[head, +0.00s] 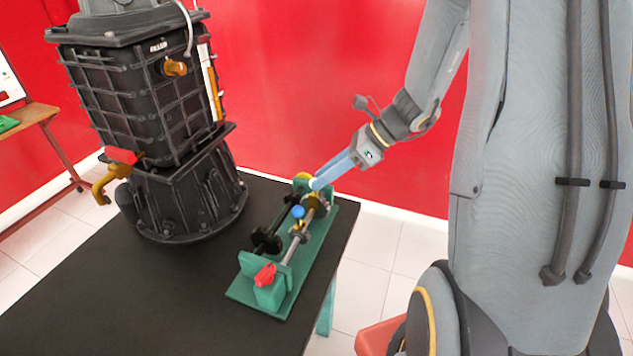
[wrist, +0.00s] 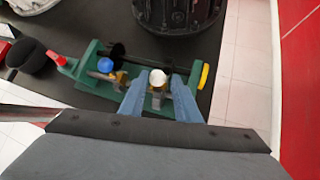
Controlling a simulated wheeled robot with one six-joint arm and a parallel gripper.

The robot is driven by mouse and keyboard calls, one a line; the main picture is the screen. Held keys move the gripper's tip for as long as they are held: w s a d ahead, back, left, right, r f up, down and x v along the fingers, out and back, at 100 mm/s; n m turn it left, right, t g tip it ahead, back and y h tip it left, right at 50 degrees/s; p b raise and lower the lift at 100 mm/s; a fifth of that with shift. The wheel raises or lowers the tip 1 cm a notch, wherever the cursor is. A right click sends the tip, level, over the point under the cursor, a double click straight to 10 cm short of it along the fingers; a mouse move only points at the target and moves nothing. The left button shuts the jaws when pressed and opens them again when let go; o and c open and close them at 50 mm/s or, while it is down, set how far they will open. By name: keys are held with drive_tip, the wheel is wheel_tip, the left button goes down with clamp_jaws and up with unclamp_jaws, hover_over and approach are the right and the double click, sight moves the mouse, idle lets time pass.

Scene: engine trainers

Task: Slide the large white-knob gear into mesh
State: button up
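The white knob (head: 313,184) of the large gear is at my fingertips, near the far end of the green gear trainer (head: 240,293). The white knob also shows in the wrist view (wrist: 157,77). My gripper (wrist: 157,84) is open, with its blue fingers on either side of the knob and a small gap visible at each side. In the head view my gripper (head: 316,183) reaches down from the upper right. The large gear is mostly hidden by the fingers and knob, so I cannot tell whether its teeth mesh.
A blue knob (head: 298,212) stands nearer along the shaft. A red lever (head: 265,274) is at the near end of the trainer. A black engine housing (head: 150,130) stands to the left on the black table (head: 90,290). The table's near left is clear.

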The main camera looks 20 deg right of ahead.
drive_tip(key=shift+v, duration=2.35)
drive_tip(key=s+a+f+n+g+h, duration=0.1)
drive_tip(key=s+n+h, duration=0.3)
drive_tip(key=n, duration=0.8)
drive_tip(key=s+a+f+n+g+h, duration=0.1)
drive_tip(key=s+a+n+h, duration=0.3)
drive_tip(key=s+n, duration=0.4)
drive_tip(key=n, duration=0.4)
drive_tip(key=shift+s+a+n+h, duration=0.2)
drive_tip(key=shift+a+n+h, duration=0.05)
drive_tip(key=shift+n+h, duration=0.15)
drive_tip(key=shift+o, duration=0.3)
drive_tip(key=shift+f, duration=0.1)
